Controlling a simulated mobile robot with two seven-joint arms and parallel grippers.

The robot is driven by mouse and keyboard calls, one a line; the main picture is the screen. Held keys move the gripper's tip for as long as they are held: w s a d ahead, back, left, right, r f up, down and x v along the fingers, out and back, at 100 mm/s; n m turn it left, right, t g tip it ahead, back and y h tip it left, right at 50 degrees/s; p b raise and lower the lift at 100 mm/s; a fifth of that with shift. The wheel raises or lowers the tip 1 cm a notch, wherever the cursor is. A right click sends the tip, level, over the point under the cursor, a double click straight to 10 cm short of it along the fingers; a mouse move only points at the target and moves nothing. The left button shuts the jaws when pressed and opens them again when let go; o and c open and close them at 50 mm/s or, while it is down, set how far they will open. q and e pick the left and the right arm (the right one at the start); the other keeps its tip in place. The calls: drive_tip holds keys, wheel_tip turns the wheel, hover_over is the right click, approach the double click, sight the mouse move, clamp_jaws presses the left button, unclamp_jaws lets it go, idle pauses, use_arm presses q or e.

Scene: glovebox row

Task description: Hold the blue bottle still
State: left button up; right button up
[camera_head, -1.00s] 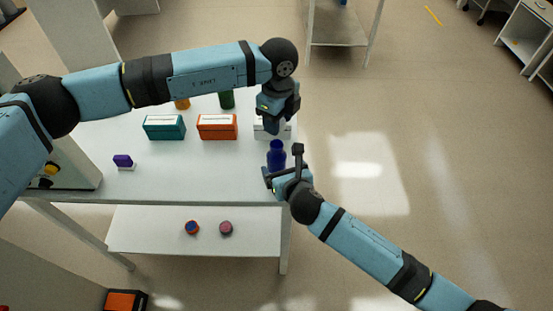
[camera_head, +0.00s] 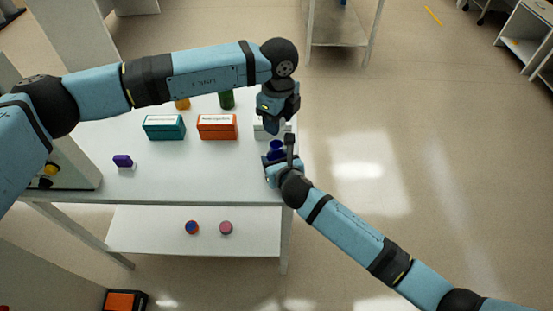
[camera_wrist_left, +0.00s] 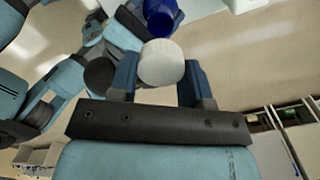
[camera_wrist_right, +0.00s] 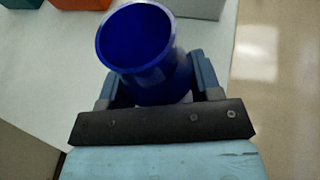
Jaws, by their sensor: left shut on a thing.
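The blue bottle (camera_head: 276,147) stands near the table's right edge, its mouth open and uncapped in the right wrist view (camera_wrist_right: 140,45). My right gripper (camera_head: 278,160) is at the bottle from the front right. Its fingers (camera_wrist_right: 160,88) are spread on either side of the bottle; contact is hard to judge because the bottle hides part of them. My left gripper (camera_head: 272,130) is above and behind the bottle. It is shut on a round white cap (camera_wrist_left: 161,63), and the blue bottle (camera_wrist_left: 160,14) shows beyond the cap.
A teal box (camera_head: 164,128), an orange box (camera_head: 217,127) and a partly hidden white box (camera_head: 262,133) stand along the table (camera_head: 200,180). A small purple item (camera_head: 122,161) is at the left. Two round items (camera_head: 192,228) (camera_head: 226,228) sit on the lower shelf.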

use_arm(q)
hover_over(276, 157)
drive_tip(key=w, duration=0.2)
drive_tip(key=shift+s+d+f, duration=0.1)
drive_tip(key=shift+f, duration=1.15)
drive_tip(key=shift+d+f, duration=0.1)
drive_tip(key=shift+f, duration=1.15)
